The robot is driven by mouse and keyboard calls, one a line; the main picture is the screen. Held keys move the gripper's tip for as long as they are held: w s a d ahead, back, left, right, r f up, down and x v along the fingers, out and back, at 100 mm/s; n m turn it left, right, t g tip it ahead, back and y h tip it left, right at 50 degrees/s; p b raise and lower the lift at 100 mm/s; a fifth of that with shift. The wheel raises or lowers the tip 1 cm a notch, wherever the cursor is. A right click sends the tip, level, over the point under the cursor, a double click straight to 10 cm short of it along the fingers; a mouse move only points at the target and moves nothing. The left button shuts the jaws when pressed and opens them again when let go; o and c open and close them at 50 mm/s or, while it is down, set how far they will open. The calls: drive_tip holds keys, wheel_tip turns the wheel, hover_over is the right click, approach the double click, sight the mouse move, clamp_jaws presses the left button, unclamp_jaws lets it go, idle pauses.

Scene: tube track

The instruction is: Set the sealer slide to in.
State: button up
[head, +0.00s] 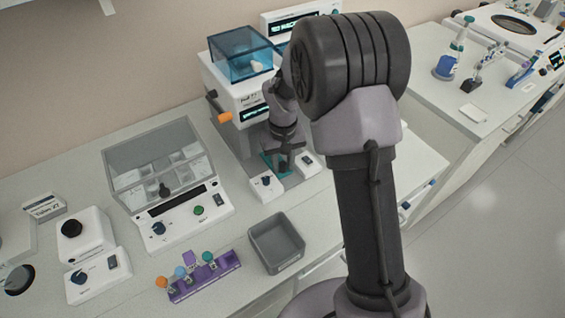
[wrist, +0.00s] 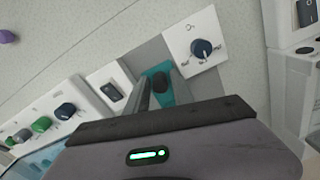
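The sealer (head: 238,92) is a white machine with a clear blue lid, an orange handle and a lit display, against the wall. A teal slide (head: 268,166) with a dark knob lies on a grey strip at its front. In the wrist view the teal slide (wrist: 182,92) shows below the dark knob (wrist: 160,82). My gripper (head: 287,151) points down over the slide. The slide's far end is partly hidden.
A white dial box (head: 266,186) and a white switch box (head: 308,165) flank the strip closely. A grey bin (head: 276,243), a purple tube rack (head: 205,277) and a clear-lidded machine (head: 160,178) stand to the left. Bare counter lies between them.

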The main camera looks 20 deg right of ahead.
wheel_tip(320, 180, up, 17)
drive_tip(key=p, duration=0.5)
drive_tip(key=shift+r, duration=0.2)
drive_tip(key=shift+c, duration=0.3)
